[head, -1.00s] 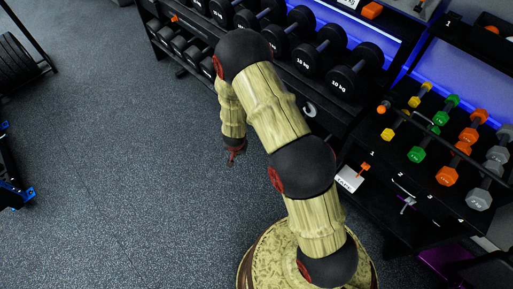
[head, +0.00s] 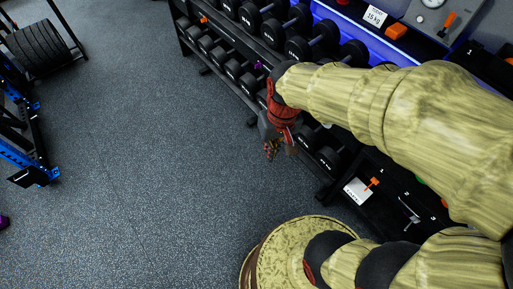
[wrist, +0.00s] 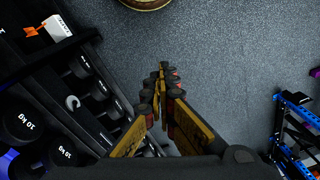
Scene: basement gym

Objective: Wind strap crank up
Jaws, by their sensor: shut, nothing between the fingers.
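An orange handle (head: 373,182) sits by a white card (head: 357,191) on the front of the dark rack, low at the right of the head view. It looks like the crank, but the lettering is too small to read. The orange handle (wrist: 34,31) and white card (wrist: 57,28) also show at the top left of the wrist view. My gripper (head: 271,151) is shut and empty, left of the handle and clearly apart from it. Its fingers (wrist: 163,72) meet in the wrist view, over the floor. My arm covers part of the rack.
Black dumbbells (head: 312,40) fill the rack shelves. A grey panel (head: 432,18) with a gauge and orange lever stands at the upper right. A silver piece (head: 408,211) hangs right of the card. A blue-black frame (head: 28,160) stands far left. The floor (head: 150,150) between is clear.

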